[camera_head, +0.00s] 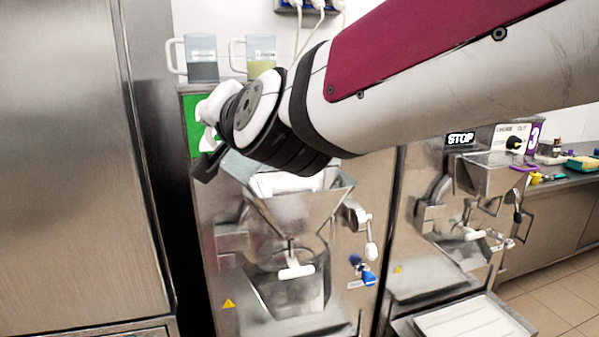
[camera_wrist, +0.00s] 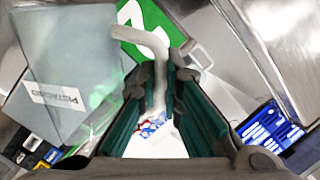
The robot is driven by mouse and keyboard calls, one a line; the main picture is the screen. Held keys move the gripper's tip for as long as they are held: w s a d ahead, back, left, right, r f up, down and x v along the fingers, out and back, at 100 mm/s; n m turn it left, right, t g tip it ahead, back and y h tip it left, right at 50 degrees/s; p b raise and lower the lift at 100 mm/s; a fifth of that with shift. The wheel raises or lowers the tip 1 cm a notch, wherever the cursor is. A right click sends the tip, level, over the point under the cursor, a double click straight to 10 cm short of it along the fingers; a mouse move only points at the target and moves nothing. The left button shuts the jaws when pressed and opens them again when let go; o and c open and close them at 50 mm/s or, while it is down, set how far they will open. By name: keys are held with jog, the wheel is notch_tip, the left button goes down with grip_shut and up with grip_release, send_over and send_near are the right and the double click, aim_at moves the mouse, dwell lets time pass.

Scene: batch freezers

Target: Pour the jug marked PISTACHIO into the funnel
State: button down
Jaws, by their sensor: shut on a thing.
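The jug marked PISTACHIO (camera_wrist: 85,60) is a translucent grey-blue jug, at the left of the wrist view with its label in sight. Its white handle (camera_wrist: 150,42) runs between the fingers of my gripper (camera_wrist: 168,90), which is shut on it. In the head view the arm hides most of the jug; a pale blue part (camera_head: 240,167) shows below my gripper (camera_head: 207,140), over the left edge of the funnel. The jug looks tilted. The steel funnel (camera_head: 318,204) is on the front of the left machine. Something white shows in its mouth; I cannot tell whether it is poured mix.
Two other handled jugs stand on the machine top, one with dark contents (camera_head: 203,72) and one with yellow-green contents (camera_head: 262,68). A second machine with a STOP sign (camera_head: 460,138) stands to the right. A tall steel cabinet (camera_head: 75,150) is close on the left.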

jog(key=shift+s+a+f+n+p, duration=0.2)
jog(key=shift+s+a+n+p, duration=0.45)
jog(key=shift+n+p, duration=0.4)
jog(key=s+a+f+n+t+p, duration=0.1)
jog(key=s+a+f+n+p, duration=0.1)
jog(key=a+f+n+p, duration=0.2)
jog(key=shift+a+f+n+t, duration=0.15)
jog(key=shift+f+n+t, duration=0.25)
jog(key=shift+f+n, duration=0.65)
